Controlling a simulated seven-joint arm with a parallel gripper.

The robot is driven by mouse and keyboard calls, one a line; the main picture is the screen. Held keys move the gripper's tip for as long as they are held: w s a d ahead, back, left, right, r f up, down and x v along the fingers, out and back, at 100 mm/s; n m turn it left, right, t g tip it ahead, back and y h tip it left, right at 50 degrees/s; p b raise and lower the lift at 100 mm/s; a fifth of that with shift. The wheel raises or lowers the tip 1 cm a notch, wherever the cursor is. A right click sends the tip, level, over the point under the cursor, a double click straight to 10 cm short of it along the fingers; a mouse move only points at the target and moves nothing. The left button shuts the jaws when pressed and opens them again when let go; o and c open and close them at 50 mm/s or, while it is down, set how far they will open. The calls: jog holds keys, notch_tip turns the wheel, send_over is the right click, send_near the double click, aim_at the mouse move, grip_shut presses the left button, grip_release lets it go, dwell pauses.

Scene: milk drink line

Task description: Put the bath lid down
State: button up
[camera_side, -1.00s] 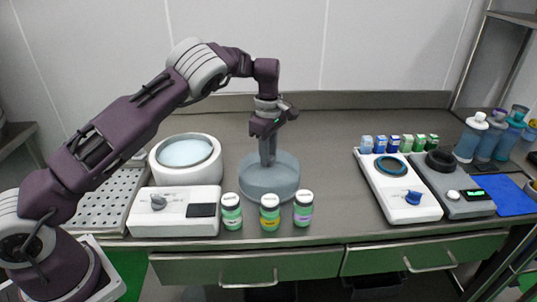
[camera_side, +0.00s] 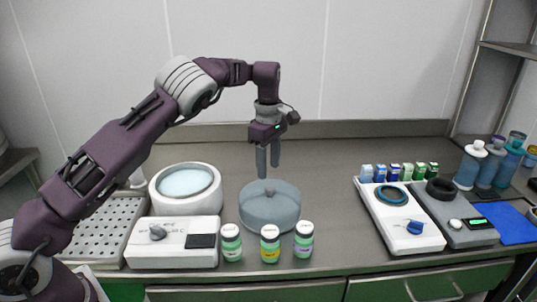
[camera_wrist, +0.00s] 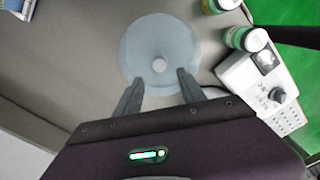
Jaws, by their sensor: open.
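The bath lid (camera_side: 270,208) is a grey-blue translucent round cover with a small knob on top. It rests on the counter to the right of the white water bath (camera_side: 185,183), whose round opening is uncovered. In the wrist view the lid (camera_wrist: 143,52) lies just beyond my fingertips, its knob (camera_wrist: 159,65) between and ahead of them. My gripper (camera_side: 268,176) is open and empty, above the lid in the side view, with its fingers pointing down and clear of the knob. It also shows in the wrist view (camera_wrist: 160,76).
A white control box (camera_side: 172,242) sits before the bath. White and grey devices (camera_side: 400,215), small vials and bottles (camera_side: 472,138) stand at the right. The counter between lid and devices is clear.

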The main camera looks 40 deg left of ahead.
jog(key=s+r+m+t+h, duration=0.15)
jog(key=s+r, duration=0.25)
jog(key=r, duration=0.4)
jog(key=s+r+m, duration=0.2)
jog(key=s+r, duration=0.2)
jog(key=r, duration=0.4)
jog(key=s+d+r+m+t, duration=0.2)
jog(key=s+r+m, duration=0.25)
jog(key=s, duration=0.65)
jog(key=s+d+f+m+t, duration=0.1)
jog(key=s+f+m, duration=0.2)
jog(key=s+m, duration=0.3)
jog(key=s+d+f+m+t+y, duration=0.1)
jog(key=s+f+m, duration=0.3)
jog(key=s, duration=0.9)
jog(key=shift+s+d+m, duration=0.25)
jog(key=shift+d+m, duration=0.55)
jog(key=shift+m, duration=0.1)
